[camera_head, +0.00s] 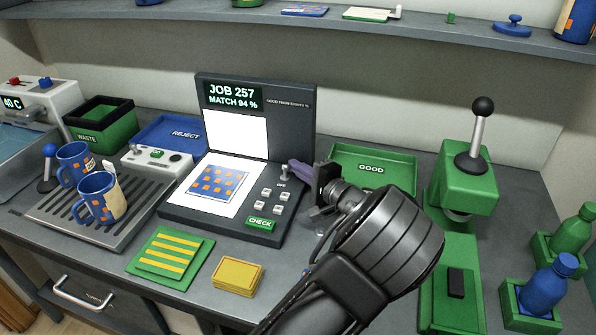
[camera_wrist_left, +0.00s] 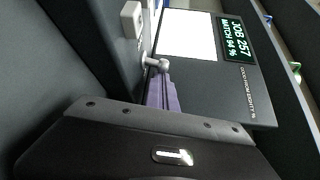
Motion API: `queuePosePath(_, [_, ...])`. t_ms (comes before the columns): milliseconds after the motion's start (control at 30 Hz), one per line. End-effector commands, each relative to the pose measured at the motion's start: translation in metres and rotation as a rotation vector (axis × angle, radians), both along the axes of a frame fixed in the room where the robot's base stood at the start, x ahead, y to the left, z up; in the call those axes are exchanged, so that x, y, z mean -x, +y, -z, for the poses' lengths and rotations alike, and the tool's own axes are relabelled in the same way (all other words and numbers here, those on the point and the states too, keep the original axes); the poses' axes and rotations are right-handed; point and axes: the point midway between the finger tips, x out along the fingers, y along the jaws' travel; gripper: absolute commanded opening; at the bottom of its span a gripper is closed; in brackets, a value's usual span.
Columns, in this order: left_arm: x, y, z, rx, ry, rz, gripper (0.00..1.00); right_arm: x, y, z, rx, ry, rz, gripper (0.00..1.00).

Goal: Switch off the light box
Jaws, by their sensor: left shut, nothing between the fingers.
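The light box (camera_head: 178,212) is a dark grey console with a raised back panel reading "JOB 257, MATCH 94 %". Its panel screen (camera_head: 237,133) is bright white, and a sheet with a blue and orange print lies on its bright pad. A small toggle switch (camera_head: 284,171) stands at its right side above the word "OFF"; I cannot tell its exact tilt. My left gripper (camera_head: 294,170) is shut and empty, its purple fingertips right beside the toggle. In the left wrist view the toggle's round knob (camera_wrist_left: 159,64) is at the fingertips (camera_wrist_left: 161,78); contact is unclear.
White keys and a green CHECK button (camera_head: 261,223) sit below the toggle. A green GOOD tray (camera_head: 400,166) and a green press (camera_head: 466,185) are to the right. Blue mugs (camera_head: 97,198) stand on a rack at left. A shelf (camera_head: 420,28) runs above.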

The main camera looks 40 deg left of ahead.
Motion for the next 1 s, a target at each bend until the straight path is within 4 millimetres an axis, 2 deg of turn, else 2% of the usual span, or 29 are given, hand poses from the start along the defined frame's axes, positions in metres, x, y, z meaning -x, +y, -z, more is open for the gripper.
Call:
queuePosePath(333, [0.006, -0.002, 0.001, -0.041, -0.122, -0.001, 0.00, 0.000, 0.000, 0.030, 0.001, -0.001, -0.002, 0.00])
queuePosePath(800, [0.010, -0.004, -0.003, -0.041, -0.118, 0.000, 0.00, 0.000, 0.000, 0.030, 0.001, -0.001, -0.002, 0.00])
queuePosePath(1000, [0.014, -0.020, -0.003, -0.039, -0.118, 0.001, 0.00, 0.000, 0.000, 0.031, 0.001, -0.001, -0.002, 0.00])
